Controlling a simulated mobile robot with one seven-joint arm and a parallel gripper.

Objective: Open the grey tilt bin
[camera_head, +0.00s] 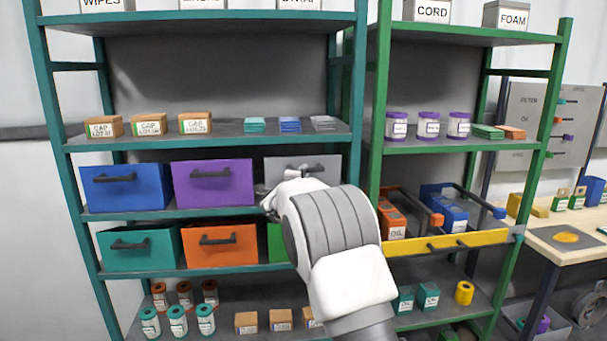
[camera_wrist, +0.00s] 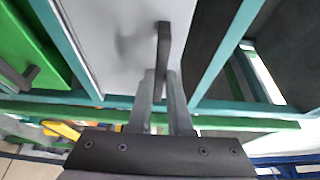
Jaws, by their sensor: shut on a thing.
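The grey tilt bin (camera_head: 328,164) is at the right end of the upper bin row on the teal shelf. The arm hides its lower part in the head view, so I cannot tell how far it is tilted. Its grey front (camera_wrist: 115,35) and dark bar handle (camera_wrist: 164,45) show in the wrist view. My gripper (camera_wrist: 161,80) is shut on the handle, one finger on each side of it. The fingertips are hard to make out in the head view.
A purple bin (camera_head: 212,188) and a blue bin (camera_head: 125,192) are left of it. Teal (camera_head: 135,255), orange (camera_head: 220,255) and partly hidden green bins sit below. A green shelf post (camera_head: 376,100) and a yellow rail (camera_head: 455,243) are close on the right.

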